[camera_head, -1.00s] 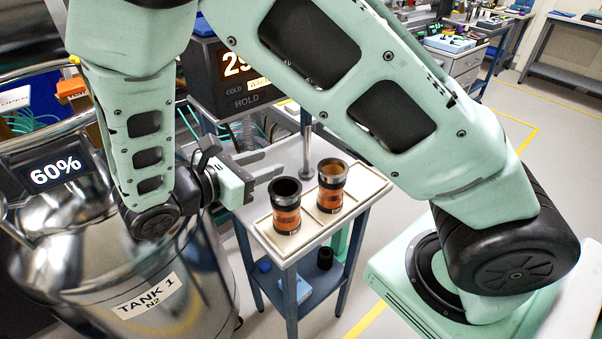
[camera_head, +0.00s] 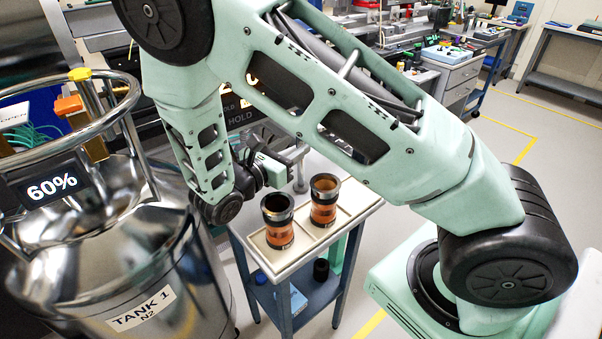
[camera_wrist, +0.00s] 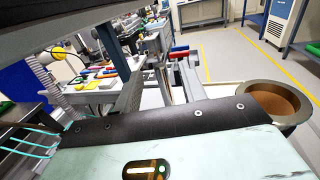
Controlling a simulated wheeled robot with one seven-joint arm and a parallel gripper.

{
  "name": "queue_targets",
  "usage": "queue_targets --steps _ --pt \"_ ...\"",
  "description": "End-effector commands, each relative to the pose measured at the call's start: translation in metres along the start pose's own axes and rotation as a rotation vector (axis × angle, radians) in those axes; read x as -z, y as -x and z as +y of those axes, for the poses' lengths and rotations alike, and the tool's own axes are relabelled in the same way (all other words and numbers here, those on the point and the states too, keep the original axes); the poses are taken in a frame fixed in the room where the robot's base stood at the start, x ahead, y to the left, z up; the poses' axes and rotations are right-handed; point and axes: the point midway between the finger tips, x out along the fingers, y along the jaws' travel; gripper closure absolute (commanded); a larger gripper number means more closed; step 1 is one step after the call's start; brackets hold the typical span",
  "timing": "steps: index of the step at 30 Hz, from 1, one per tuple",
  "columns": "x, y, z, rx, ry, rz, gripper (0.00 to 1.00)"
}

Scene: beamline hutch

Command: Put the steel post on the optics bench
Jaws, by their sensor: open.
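The steel post (camera_head: 300,178) is a thin upright grey post standing at the back of the small side table, behind two orange-and-black cylinders. My gripper (camera_head: 294,155) is open, with its fingers at the upper part of the post. The fingers overlap the post's top in the head view, and I cannot tell whether they touch it. In the wrist view my open fingers (camera_wrist: 158,85) point away, and the post is hard to make out there. A workbench with rails and equipment (camera_head: 345,38) stands at the back; I cannot tell for sure that it is the optics bench.
The cylinders, front (camera_head: 278,222) and rear (camera_head: 324,200), stand in a cream tray (camera_head: 312,237) close to my gripper. The shiny tank (camera_head: 120,265) stands at left. A dark HOLD unit (camera_head: 240,115) is behind my arm. Open floor (camera_head: 490,160) lies at right.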

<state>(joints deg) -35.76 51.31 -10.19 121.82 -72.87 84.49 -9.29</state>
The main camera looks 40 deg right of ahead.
Motion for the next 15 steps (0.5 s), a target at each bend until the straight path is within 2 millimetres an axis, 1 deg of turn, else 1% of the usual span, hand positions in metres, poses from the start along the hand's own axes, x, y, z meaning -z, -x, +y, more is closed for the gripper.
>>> queue_targets --steps 4,10,12,15 --pt "-0.002 -0.014 -0.001 0.003 0.002 -0.001 0.59" --pt "-0.001 -0.043 -0.002 0.003 0.001 0.0 0.59" --pt "0.0 -0.049 -0.001 0.0 0.001 -0.001 0.59" --pt "0.001 -0.053 -0.001 0.0 -0.001 -0.001 0.59"
